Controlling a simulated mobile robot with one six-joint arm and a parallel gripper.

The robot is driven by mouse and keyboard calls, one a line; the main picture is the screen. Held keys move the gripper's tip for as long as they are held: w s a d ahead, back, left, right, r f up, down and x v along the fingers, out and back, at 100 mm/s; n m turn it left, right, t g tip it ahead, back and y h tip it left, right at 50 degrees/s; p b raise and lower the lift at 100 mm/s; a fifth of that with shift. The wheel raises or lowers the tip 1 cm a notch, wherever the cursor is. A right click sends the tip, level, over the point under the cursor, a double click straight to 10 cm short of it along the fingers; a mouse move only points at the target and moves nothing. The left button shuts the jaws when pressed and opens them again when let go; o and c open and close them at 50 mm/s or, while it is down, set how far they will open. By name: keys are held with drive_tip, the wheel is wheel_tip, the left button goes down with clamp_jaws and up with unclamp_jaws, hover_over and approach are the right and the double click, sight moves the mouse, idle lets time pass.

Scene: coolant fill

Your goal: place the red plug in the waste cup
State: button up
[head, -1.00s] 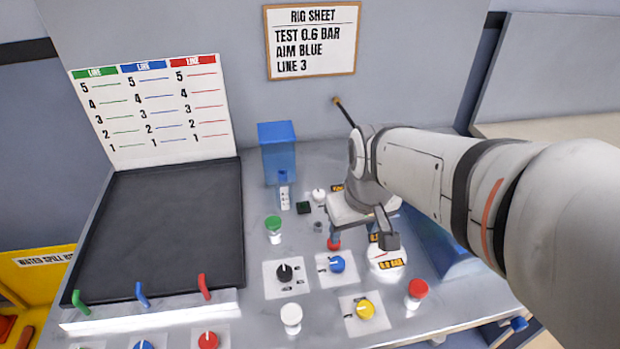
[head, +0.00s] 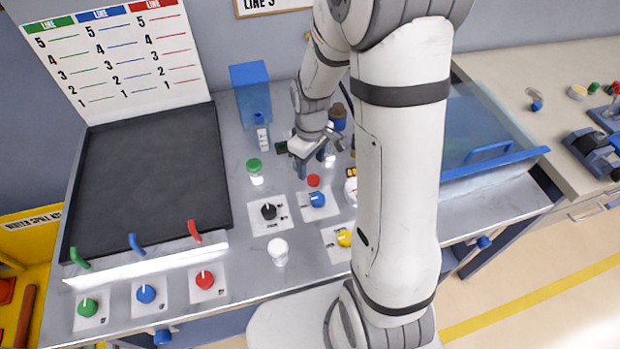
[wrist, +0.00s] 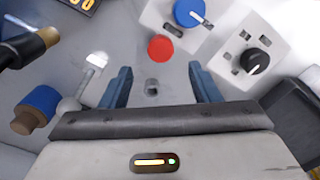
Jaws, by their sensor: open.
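A small red round piece, which looks like the red plug (head: 313,180), sits on the bench just behind the blue knob. The wrist view shows it (wrist: 160,48) beyond my fingertips. My gripper (head: 310,164) points down over the bench, a little behind the red piece. In the wrist view my gripper (wrist: 158,72) is open, with nothing held. A small grey round fitting (wrist: 152,86) shows between the fingers. A white cup (head: 279,250) stands near the front of the bench; I cannot tell whether it is the waste cup.
A green-capped vial (head: 255,171) stands left of my gripper. Black (head: 268,211), blue (head: 317,199) and yellow (head: 344,238) knobs stand in front. A blue and brown piece (wrist: 35,108) lies left in the wrist view. A black tray (head: 150,180) fills the left bench.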

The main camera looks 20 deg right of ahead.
sight(313, 178)
drive_tip(key=f, duration=0.1)
drive_tip(key=f+p, duration=0.1)
drive_tip(key=f, duration=0.1)
drive_tip(key=shift+s+d+f, duration=0.2)
drive_tip(key=shift+s+f, duration=0.05)
drive_tip(key=shift+s, duration=0.15)
drive_tip(key=shift+f, duration=0.6)
drive_tip(key=shift+c, duration=0.3)
drive_tip(key=c, duration=1.1)
drive_tip(key=shift+o, duration=0.2)
drive_tip(key=shift+r, duration=0.15)
